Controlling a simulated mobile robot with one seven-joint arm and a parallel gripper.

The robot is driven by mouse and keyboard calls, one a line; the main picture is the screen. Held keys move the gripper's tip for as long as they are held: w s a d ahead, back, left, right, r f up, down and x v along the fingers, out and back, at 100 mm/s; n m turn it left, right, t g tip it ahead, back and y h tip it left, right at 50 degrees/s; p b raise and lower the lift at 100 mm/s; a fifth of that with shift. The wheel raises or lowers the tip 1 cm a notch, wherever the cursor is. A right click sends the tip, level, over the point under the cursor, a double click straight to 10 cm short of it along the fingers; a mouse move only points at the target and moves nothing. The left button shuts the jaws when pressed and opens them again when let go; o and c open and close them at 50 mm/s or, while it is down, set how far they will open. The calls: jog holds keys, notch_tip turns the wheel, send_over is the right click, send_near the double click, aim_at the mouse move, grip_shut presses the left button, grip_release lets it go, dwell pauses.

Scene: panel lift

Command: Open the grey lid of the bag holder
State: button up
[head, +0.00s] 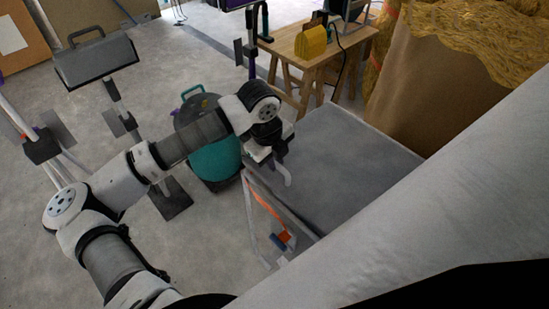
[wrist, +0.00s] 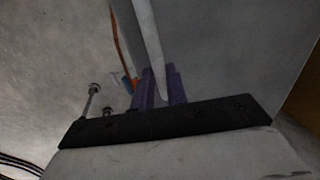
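The bag holder's grey lid (head: 345,165) is a wide flat panel lying right of my gripper in the head view. It looks closed. It also shows as a grey surface in the wrist view (wrist: 225,60). My gripper (head: 270,158) is at the lid's left edge. In the wrist view its two purple fingers (wrist: 162,86) stand close together. A white bar (wrist: 147,40) comes down between them; I cannot tell whether they press on it. In the head view a white curved piece (head: 284,174) shows just below my gripper.
Below the lid's edge is a white frame (head: 250,215) with an orange strip (head: 265,205) and a blue piece (head: 278,241). A teal round machine (head: 215,158) stands close behind my arm. A wooden table (head: 310,45) is at the back.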

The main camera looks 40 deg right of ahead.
grip_shut()
jog(key=shift+r, duration=0.15)
